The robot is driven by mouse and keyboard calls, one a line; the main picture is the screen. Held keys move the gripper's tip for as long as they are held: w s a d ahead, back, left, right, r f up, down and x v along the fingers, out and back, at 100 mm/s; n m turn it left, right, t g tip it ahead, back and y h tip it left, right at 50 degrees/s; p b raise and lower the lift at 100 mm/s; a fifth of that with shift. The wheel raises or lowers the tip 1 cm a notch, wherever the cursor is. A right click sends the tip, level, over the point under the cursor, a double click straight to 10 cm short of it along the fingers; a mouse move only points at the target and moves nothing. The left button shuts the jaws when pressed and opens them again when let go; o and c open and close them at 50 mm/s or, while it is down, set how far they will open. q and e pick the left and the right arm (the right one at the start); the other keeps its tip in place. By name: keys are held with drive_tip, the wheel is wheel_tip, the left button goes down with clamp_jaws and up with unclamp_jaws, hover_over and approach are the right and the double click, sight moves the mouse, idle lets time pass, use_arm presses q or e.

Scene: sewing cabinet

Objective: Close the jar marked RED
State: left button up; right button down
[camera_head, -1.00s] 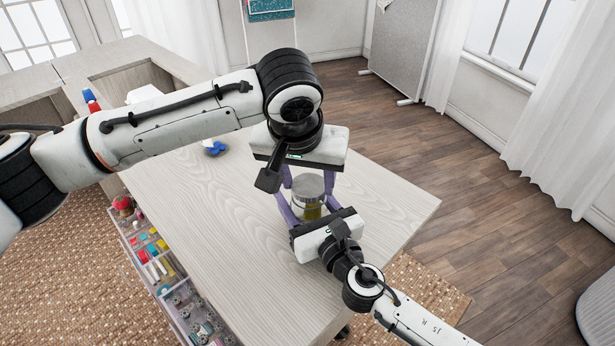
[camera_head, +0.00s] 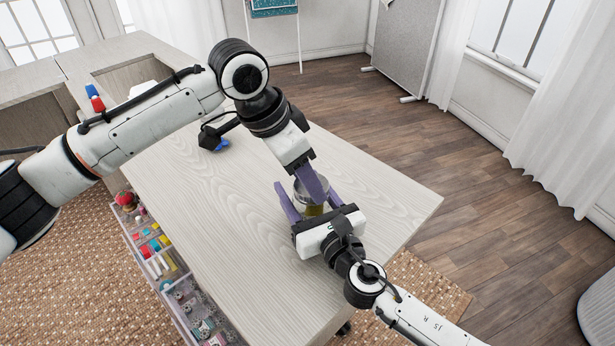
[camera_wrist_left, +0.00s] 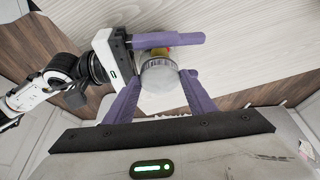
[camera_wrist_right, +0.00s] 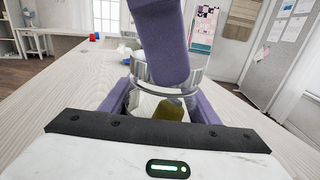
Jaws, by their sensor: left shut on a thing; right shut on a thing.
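A glass jar (camera_wrist_right: 160,103) with yellowish contents stands upright near the table's right edge. A silver lid (camera_wrist_right: 197,75) is on its top; I cannot tell how tightly it sits. My right gripper (camera_head: 308,208) is shut around the jar's glass body, with a purple finger on each side. My left gripper (camera_head: 310,184) comes from above and is shut on the lid; its fingers flank the lid (camera_wrist_left: 160,78) in the left wrist view. A left finger hides part of the jar in the right wrist view. No RED marking is readable.
The pale wooden table (camera_head: 200,210) is mostly clear. A blue object (camera_head: 219,145) lies farther back on it. Red and blue items (camera_head: 95,97) show behind my left arm. An organiser with sewing supplies (camera_head: 160,255) hangs along the table's left side.

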use_arm(q)
drive_tip(key=m, duration=0.1)
drive_tip(key=m+g, duration=0.1)
drive_tip(key=m, duration=0.1)
drive_tip(key=m+g, duration=0.1)
drive_tip(key=m, duration=0.1)
drive_tip(key=shift+w+h, duration=0.4)
drive_tip(key=m+g, duration=0.1)
drive_tip(key=m, duration=0.2)
drive_tip(key=shift+w, duration=0.2)
drive_tip(key=m, duration=0.1)
drive_tip(key=m+g, duration=0.1)
drive_tip(key=m, duration=0.1)
drive_tip(key=shift+w+d+r+m+y, duration=0.1)
drive_tip(key=shift+w+m+y, duration=0.1)
drive_tip(key=shift+m+y, duration=0.1)
drive_tip(key=m, duration=0.1)
drive_tip(key=m+g, duration=0.1)
drive_tip(key=shift+w+d+r+m+y, duration=0.1)
drive_tip(key=shift+w+m+y, duration=0.2)
drive_tip(key=shift+w, duration=0.05)
drive_tip(key=shift+m, duration=0.4)
drive_tip(key=shift+s+m+g+y, duration=0.15)
drive_tip(key=shift+m+g+y, duration=0.15)
drive_tip(key=shift+m, duration=0.4)
drive_tip(key=o, duration=1)
drive_tip(key=shift+s+f, duration=0.1)
drive_tip(key=shift+f, duration=0.1)
